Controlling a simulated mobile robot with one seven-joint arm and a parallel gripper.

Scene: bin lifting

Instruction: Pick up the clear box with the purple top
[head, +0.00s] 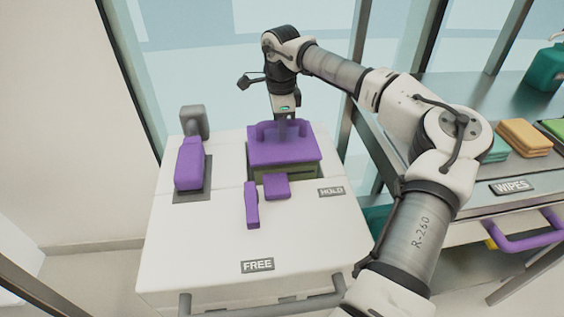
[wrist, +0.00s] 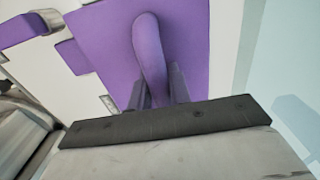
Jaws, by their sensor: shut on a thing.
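The clear box with the purple top (head: 284,152) sits in an opening of the white cabinet, toward its back right. Its lid is purple with a raised handle, and a strip of the box body (head: 300,172) shows below the lid. My gripper (head: 290,128) comes down from above onto the lid handle. In the wrist view the purple handle (wrist: 149,50) runs between my two fingers (wrist: 158,92), which are shut on it. The fingertips are partly hidden by the handle and the gripper's dark edge.
The white cabinet (head: 225,235) carries FREE and HOLD labels, a purple lever (head: 251,205), a purple block (head: 276,186) and a purple handle on a grey plate (head: 190,165). A side bench with wipes (head: 524,137) stands right. Glass panels are behind.

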